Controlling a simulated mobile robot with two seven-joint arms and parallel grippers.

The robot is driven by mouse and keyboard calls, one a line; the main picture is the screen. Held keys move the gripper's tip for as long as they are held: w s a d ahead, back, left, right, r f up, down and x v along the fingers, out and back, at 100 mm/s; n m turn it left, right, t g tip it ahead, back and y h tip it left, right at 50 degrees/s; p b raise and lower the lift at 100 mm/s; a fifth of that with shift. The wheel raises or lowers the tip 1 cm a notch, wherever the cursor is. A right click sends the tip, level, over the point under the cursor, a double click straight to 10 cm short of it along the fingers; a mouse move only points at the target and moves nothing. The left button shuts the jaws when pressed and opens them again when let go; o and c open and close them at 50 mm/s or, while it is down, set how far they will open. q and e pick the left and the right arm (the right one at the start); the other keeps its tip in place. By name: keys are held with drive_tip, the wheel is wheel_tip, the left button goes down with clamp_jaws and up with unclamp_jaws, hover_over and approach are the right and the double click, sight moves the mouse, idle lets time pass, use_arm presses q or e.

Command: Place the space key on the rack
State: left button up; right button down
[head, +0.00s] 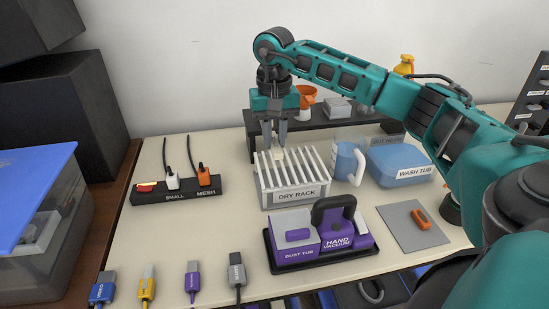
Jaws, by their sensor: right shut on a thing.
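The white slatted dry rack (294,194) stands on the table, left of the wash tub, with its label facing me. My right gripper (276,143) points down over the back left part of the rack. It is shut on a small pale piece, which I take to be the space key (280,154). The key is at or just above the slat tops; I cannot tell whether it touches them. The fingers hide part of it. My left gripper is out of view.
A blue jug (346,162) and the wash tub (400,165) stand right of the rack. The purple hand vacuum tray (318,238) is in front. A raised dark shelf (325,123) stands behind. A power strip (176,191) lies left, with bare table between.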

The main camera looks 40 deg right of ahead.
sight(274, 167)
drive_tip(key=shift+f, duration=0.4)
wheel_tip(274, 167, down, 4)
drive_tip(key=shift+r+b, duration=0.1)
drive_tip(key=shift+b, duration=0.2)
drive_tip(key=shift+f, duration=0.35)
drive_tip(key=shift+f, duration=0.15)
drive_tip(key=c, duration=1)
unclamp_jaws()
